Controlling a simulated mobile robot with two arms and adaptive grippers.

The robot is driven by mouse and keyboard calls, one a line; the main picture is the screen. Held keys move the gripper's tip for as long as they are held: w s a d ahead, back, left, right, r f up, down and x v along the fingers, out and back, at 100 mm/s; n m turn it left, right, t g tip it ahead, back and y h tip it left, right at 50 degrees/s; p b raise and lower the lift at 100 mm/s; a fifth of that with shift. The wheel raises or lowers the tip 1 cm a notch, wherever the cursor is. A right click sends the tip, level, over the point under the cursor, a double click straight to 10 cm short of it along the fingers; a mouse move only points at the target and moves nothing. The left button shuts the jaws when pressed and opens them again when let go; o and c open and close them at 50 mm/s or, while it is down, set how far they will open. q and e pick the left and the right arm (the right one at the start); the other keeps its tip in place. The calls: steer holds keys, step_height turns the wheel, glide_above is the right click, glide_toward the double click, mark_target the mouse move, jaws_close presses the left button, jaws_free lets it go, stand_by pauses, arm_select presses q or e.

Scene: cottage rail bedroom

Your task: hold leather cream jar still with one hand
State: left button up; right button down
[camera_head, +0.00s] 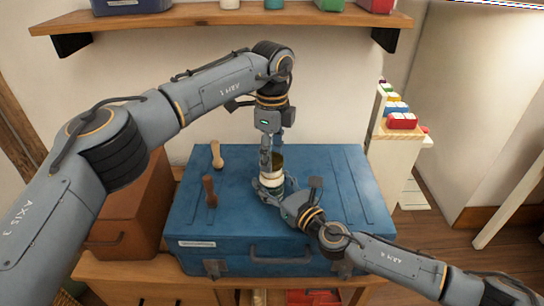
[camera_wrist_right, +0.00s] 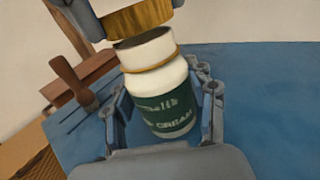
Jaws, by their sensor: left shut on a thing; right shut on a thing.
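The leather cream jar (camera_head: 271,181) is white with a green label and stands upright on the blue trunk (camera_head: 330,210). It also shows in the right wrist view (camera_wrist_right: 158,88), where its white neck and a thin gold ring are visible. My right gripper (camera_head: 273,190) is shut around the jar's body, one finger on each side. My left gripper (camera_head: 271,156) comes down from above and is shut on the gold-brown lid (camera_wrist_right: 138,20). The lid sits just above the jar's neck, slightly offset, with a dark gap between them. The left fingertips are partly hidden.
Two wooden-handled tools, one light (camera_head: 217,155) and one dark (camera_head: 210,191), are on the trunk's left side. A brown leather case (camera_head: 137,215) stands left of the trunk. A wall shelf (camera_head: 220,15) is above. The trunk's right side is clear.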

arm_select(q)
steer(key=shift+r, duration=0.25)
steer(key=shift+r, duration=2)
arm_select(e)
steer(key=shift+c, duration=1.9)
jaws_free()
